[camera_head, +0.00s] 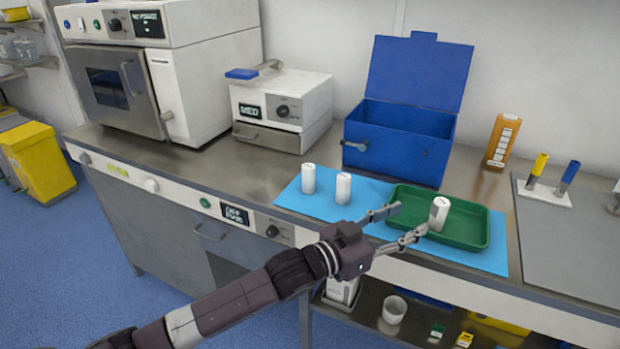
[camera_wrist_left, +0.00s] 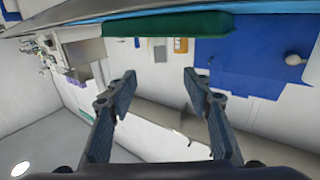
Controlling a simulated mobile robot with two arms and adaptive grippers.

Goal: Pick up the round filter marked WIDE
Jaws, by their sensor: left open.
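Three white cylinders stand upright: one (camera_head: 308,179) and another (camera_head: 343,188) on the left of the light blue mat (camera_head: 300,205), and a third (camera_head: 438,214) in the green tray (camera_head: 478,243). Their markings are too small to read, so I cannot tell which is WIDE. My left gripper (camera_head: 412,218) is open over the tray's left side. Its fingers point toward the third cylinder, one fingertip very close to it; I cannot tell if they touch. In the left wrist view the open fingers (camera_wrist_left: 160,72) have nothing between them, and the tray (camera_wrist_left: 170,24) shows at the top.
An open blue box (camera_head: 400,145) stands behind the tray. An orange bottle (camera_head: 502,140) and a stand with yellow and blue handles (camera_head: 545,192) are to the right. A small white MED device (camera_head: 280,108) and a larger oven-like machine (camera_head: 165,75) stand at the left.

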